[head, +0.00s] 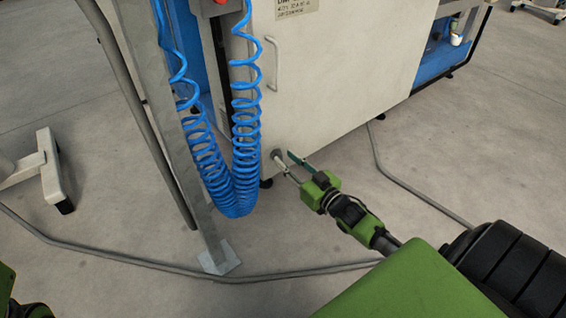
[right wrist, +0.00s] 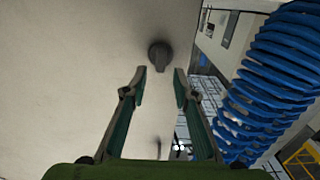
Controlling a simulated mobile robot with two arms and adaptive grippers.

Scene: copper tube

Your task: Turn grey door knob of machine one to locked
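The grey door knob (head: 278,154) sits low on the pale door of the machine (head: 335,75), near its left edge. In the right wrist view the knob (right wrist: 160,54) is a dark grey round piece with a narrow grip, just beyond the fingertips. My right gripper (head: 288,162) is open in front of the knob, and its fingers (right wrist: 160,73) stand apart with the knob centred between and ahead of them. I see no clear contact with the knob. My left gripper is not in view; only a bit of green arm shows at the lower left.
Blue coiled hoses (head: 236,150) hang just left of the knob and also show in the right wrist view (right wrist: 275,75). A metal post (head: 172,130) stands left of them. A door handle (head: 272,62) is above the knob. Grey cables (head: 130,258) cross the open floor.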

